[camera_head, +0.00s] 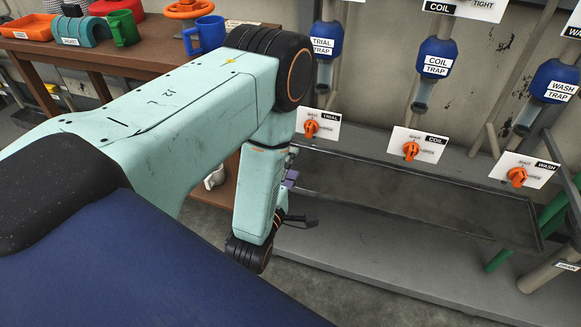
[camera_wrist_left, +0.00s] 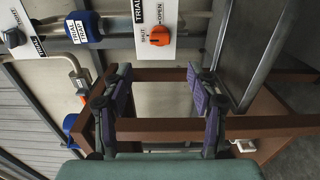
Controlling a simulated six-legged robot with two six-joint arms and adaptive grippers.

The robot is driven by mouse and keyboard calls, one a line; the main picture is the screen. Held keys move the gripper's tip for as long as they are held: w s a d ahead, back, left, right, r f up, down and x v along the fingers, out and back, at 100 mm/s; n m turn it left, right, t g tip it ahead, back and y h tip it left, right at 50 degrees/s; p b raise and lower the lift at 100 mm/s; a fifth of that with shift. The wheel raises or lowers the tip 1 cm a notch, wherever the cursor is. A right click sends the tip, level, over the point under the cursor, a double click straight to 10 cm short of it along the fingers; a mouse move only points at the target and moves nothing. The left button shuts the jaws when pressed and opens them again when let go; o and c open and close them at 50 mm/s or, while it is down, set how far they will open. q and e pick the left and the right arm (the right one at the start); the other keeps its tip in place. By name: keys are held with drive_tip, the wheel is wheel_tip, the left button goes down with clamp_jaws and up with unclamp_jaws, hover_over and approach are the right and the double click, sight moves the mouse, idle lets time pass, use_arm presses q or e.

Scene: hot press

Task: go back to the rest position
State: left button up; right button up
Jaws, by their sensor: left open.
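My left arm reaches in from the left in the head view and bends down at its far end. My left gripper (camera_head: 293,200) is partly hidden behind the wrist there. In the left wrist view the left gripper (camera_wrist_left: 163,95) is open, its two purple-padded fingers apart with nothing between them. The orange TRIAL valve knob (camera_head: 311,128) is up beyond the gripper. That knob also shows in the left wrist view (camera_wrist_left: 159,35), above the fingers and apart from them. My right gripper is in neither view.
Orange COIL (camera_head: 411,150) and WASH (camera_head: 517,177) knobs sit to the right, below blue traps. A long grey tray (camera_head: 400,205) runs below them. A brown table (camera_head: 130,55) at upper left carries a blue mug (camera_head: 206,35), a green mug (camera_head: 123,28) and an orange tray (camera_head: 27,27).

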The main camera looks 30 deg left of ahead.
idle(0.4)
use_arm(q)
drive_tip(key=s+d+f+m+g+h+p, duration=0.1)
drive_tip(key=s+d+f+m+g+h, duration=0.2)
drive_tip(key=s+f+m+g, duration=0.9)
drive_tip(key=s+d+r+m+g+p, duration=0.1)
drive_tip(key=s+m+g, duration=0.1)
drive_tip(key=s, duration=0.3)
drive_tip(key=s+d+r+m+g+p, duration=0.1)
drive_tip(key=s+m, duration=0.2)
drive_tip(key=s, duration=0.3)
drive_tip(key=s+d+r+m+g+h+p, duration=0.1)
drive_tip(key=s+m+g+p, duration=0.1)
drive_tip(key=s, duration=0.4)
drive_tip(key=shift+s+d+m+g, duration=0.15)
drive_tip(key=shift+d+m+g, duration=0.15)
drive_tip(key=shift+m, duration=0.4)
